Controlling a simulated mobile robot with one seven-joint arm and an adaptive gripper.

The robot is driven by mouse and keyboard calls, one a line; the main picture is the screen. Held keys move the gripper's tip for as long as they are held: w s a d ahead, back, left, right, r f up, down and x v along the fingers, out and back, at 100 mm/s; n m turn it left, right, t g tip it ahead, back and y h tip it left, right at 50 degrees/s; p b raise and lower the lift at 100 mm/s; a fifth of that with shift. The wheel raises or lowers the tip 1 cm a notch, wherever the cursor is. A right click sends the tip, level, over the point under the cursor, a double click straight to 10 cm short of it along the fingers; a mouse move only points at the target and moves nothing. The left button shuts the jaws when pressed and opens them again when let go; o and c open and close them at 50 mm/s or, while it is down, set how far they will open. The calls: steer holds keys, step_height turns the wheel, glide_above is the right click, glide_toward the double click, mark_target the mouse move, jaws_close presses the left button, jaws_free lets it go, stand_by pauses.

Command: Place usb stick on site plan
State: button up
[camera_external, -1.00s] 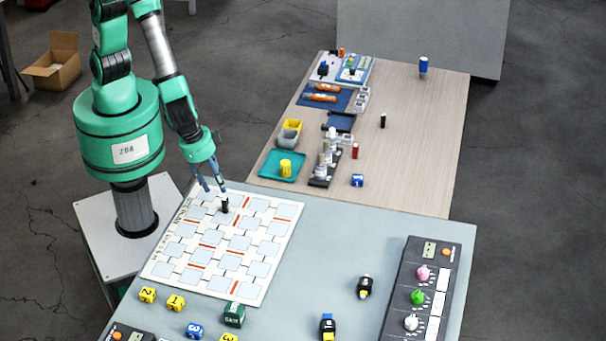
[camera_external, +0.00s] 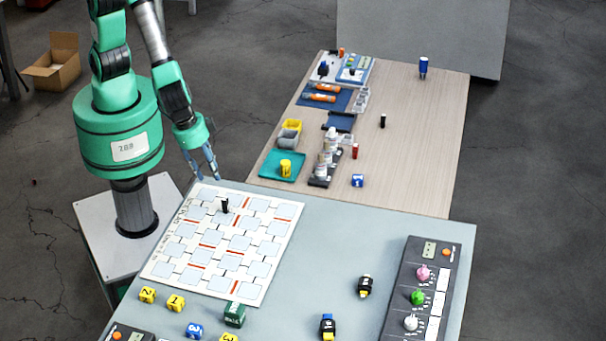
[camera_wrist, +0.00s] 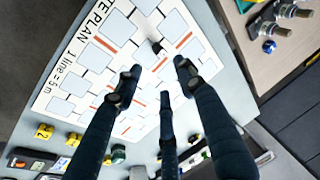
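The site plan (camera_external: 222,247) is a white sheet with pale blue squares and red lines, lying on the grey table; it also shows in the wrist view (camera_wrist: 88,82). A small black stick, which looks like the usb stick (camera_external: 224,206), stands upright on the plan near its far edge. In the wrist view the stick (camera_wrist: 157,47) is seen end-on beyond my fingertips, touching none of them. My gripper (camera_external: 207,176) is raised above the far edge of the plan, apart from the stick. Its fingers (camera_wrist: 157,80) are spread and empty.
Several numbered cubes (camera_external: 176,303) and a green block (camera_external: 234,315) lie in front of the plan. A dark panel with knobs (camera_external: 428,290) is at the right. A wooden table (camera_external: 420,165) behind holds trays, bottles and another small black piece (camera_external: 382,121).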

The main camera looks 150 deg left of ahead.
steer(key=shift+r, duration=0.1)
steer(key=s+d+r+m+t, duration=0.1)
steer(key=s+d+r, duration=0.1)
steer(key=r, duration=0.4)
steer(key=s+d+r+m, duration=0.1)
steer(key=s+r, duration=0.2)
steer(key=r, duration=0.3)
steer(key=s+d+r+m+t+h, duration=0.1)
steer(key=s+d+r+m+t, duration=0.1)
steer(key=s+d+r, duration=0.3)
steer(key=s+d+r+m+t+h, duration=0.2)
steer(key=s+d+r+m, duration=0.2)
steer(key=s+r, duration=0.8)
steer(key=s+d, duration=0.2)
steer(key=s, duration=0.4)
steer(key=shift+s+m, duration=0.15)
steer(key=shift+m, duration=0.15)
steer(key=shift+r, duration=0.1)
